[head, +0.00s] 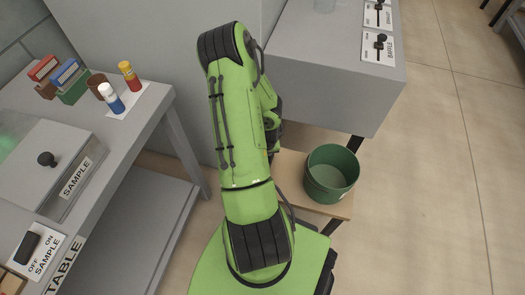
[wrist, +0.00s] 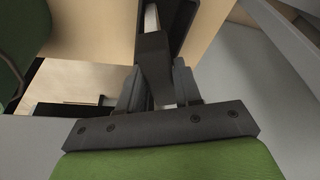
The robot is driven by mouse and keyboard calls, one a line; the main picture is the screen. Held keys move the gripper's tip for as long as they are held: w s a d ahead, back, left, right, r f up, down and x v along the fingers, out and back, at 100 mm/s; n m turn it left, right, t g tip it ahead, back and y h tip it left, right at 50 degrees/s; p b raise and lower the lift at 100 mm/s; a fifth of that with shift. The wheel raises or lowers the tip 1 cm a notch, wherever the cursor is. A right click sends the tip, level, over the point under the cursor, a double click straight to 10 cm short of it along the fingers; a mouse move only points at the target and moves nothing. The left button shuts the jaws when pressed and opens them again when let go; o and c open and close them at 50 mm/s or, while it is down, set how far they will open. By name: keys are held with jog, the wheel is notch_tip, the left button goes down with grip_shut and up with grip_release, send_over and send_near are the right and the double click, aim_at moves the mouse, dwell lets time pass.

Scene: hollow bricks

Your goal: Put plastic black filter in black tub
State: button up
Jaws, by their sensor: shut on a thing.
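My gripper (wrist: 157,90) is in the wrist view, its two grey fingers closed on a dark piece. In the head view my green arm hides the gripper and the filter.
A green bucket (head: 331,173) stands on a low wooden shelf (head: 288,178) right of my arm; its side seems to show at the wrist view's left edge (wrist: 12,55). A grey bench (head: 330,75) stands behind. A table (head: 125,145) with bottles is at left. Floor at right is clear.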

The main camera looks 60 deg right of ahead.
jog(key=shift+f+b, duration=0.4)
jog(key=o, duration=1)
jog(key=p+v, duration=0.6)
jog(key=v, duration=0.7)
jog(key=w+a+r+n+t+y, duration=0.25)
jog(key=w+a+r+n, duration=0.35)
jog(key=w+a+r, duration=0.7)
jog(key=s+a+r+n, duration=0.2)
jog(key=s+a+r, duration=0.1)
jog(key=a+r, duration=0.1)
jog(key=s+a+r+n+t, duration=0.1)
jog(key=s+a+r, duration=0.2)
jog(key=a+r, duration=0.2)
jog(key=s+a+r+n, duration=0.2)
jog(key=a+r, duration=0.2)
jog(key=a, duration=0.2)
jog(key=shift+s+a+r+n, duration=0.15)
jog(key=shift+s+r+n, duration=0.15)
jog(key=shift+s+r, duration=0.1)
